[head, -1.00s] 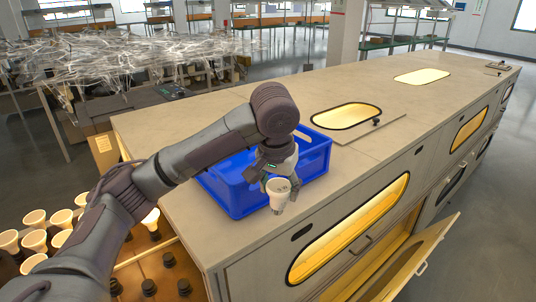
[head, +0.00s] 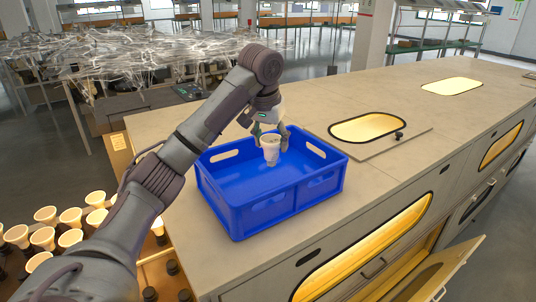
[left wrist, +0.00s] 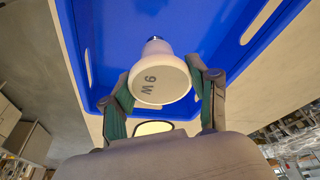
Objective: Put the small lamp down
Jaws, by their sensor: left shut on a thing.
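The small lamp (head: 270,147) is a white reflector bulb. My left gripper (head: 270,136) is shut on it and holds it over the blue crate (head: 236,218), inside the outline of its rim in the head view. In the left wrist view, the lamp (left wrist: 158,80) sits between the two fingers, its wide face marked "9 W" toward the camera and its metal base pointing away to the blue crate (left wrist: 200,25). The visible crate floor is empty. I cannot tell the exact height of the lamp above it. My right gripper is not in view.
The crate stands on a long grey cabinet top (head: 370,165) with lit oval windows. A flat panel with a dark knob (head: 398,136) lies right of the crate. Several lit lamps (head: 70,217) stand in sockets at lower left. A cabinet door (head: 440,275) hangs open at lower right.

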